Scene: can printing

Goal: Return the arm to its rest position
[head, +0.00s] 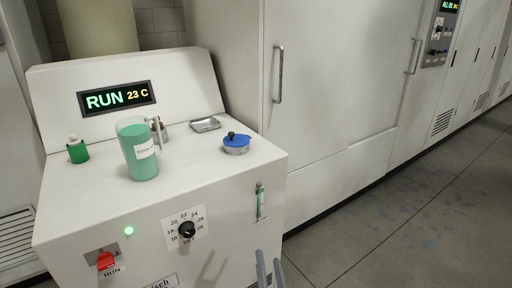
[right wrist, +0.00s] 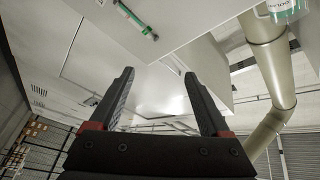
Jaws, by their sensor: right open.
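My right gripper (head: 266,268) shows at the bottom edge of the head view, in front of the white machine (head: 235,190) and below its top. In the right wrist view its two dark fingers (right wrist: 158,98) are spread apart with nothing between them. The rest of the right arm is outside the head view. My left gripper and left arm are not in view.
The machine carries a green-filled jug (head: 142,165), a small green bottle (head: 78,152), a blue-lidded pot (head: 236,143) and a metal tray (head: 205,124). A dial (head: 187,230), red switch (head: 105,261) and sight tube (head: 260,202) are on its front. Floor (head: 400,220) at right is clear.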

